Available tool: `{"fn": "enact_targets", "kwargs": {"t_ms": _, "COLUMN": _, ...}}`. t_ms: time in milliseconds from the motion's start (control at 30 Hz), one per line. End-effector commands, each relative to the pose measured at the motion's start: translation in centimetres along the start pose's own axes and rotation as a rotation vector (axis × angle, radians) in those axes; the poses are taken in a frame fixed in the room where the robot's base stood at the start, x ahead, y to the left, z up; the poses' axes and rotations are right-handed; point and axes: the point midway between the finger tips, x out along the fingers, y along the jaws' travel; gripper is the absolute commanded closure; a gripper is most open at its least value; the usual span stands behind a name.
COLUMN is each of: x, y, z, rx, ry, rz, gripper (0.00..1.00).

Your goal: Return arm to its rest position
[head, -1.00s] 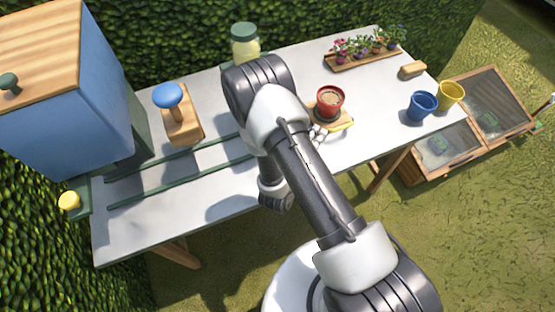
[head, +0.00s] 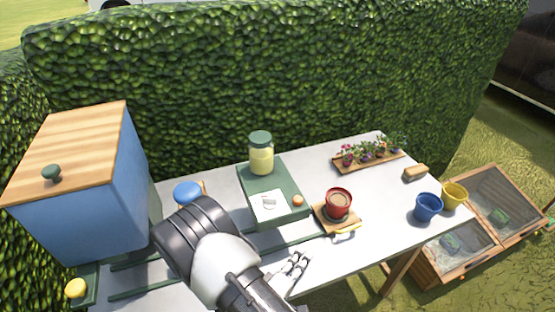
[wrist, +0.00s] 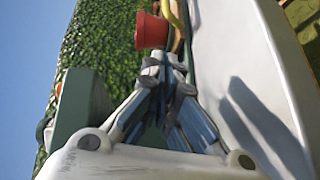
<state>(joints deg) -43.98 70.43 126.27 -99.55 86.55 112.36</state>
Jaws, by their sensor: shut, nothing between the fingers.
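My arm reaches up from the bottom of the head view, over the front of the white table (head: 405,237). My gripper (head: 300,258) shows beside the arm, small and partly hidden, in front of the potted wooden tray. In the wrist view my gripper's fingers (wrist: 166,62) come together at the tips with nothing between them. A red pot (head: 338,203) of brown soil stands on a small wooden tray (head: 353,223) beyond the gripper. The red pot also shows past the fingertips in the wrist view (wrist: 151,31).
A blue box (head: 85,215) with a wooden lid stands left. A green stand (head: 258,188) bears a yellow jar (head: 261,158). A flower planter (head: 370,160), blue pot (head: 428,207) and yellow pot (head: 453,196) are right. A hedge (head: 270,70) rises behind the table.

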Motion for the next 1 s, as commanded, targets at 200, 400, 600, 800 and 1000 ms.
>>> {"fn": "enact_targets", "kwargs": {"t_ms": 200, "x": 1.9, "y": 8.7, "z": 3.6, "rx": 0.013, "ry": -0.313, "rz": 0.004, "gripper": 1.00}}
{"fn": "enact_targets", "kwargs": {"t_ms": 400, "x": 1.0, "y": 15.7, "z": 9.7, "rx": 0.052, "ry": -0.653, "rz": -0.131, "gripper": 1.00}}
{"fn": "enact_targets", "kwargs": {"t_ms": 600, "x": -2.3, "y": 19.8, "z": 14.8, "rx": 0.158, "ry": -0.884, "rz": -0.379, "gripper": 1.00}}
{"fn": "enact_targets", "kwargs": {"t_ms": 800, "x": -6.6, "y": 22.0, "z": 17.2, "rx": 0.335, "ry": -0.956, "rz": -0.676, "gripper": 1.00}}
{"fn": "enact_targets", "kwargs": {"t_ms": 1000, "x": -10.7, "y": 23.8, "z": 16.8, "rx": 0.561, "ry": -0.846, "rz": -0.941, "gripper": 1.00}}
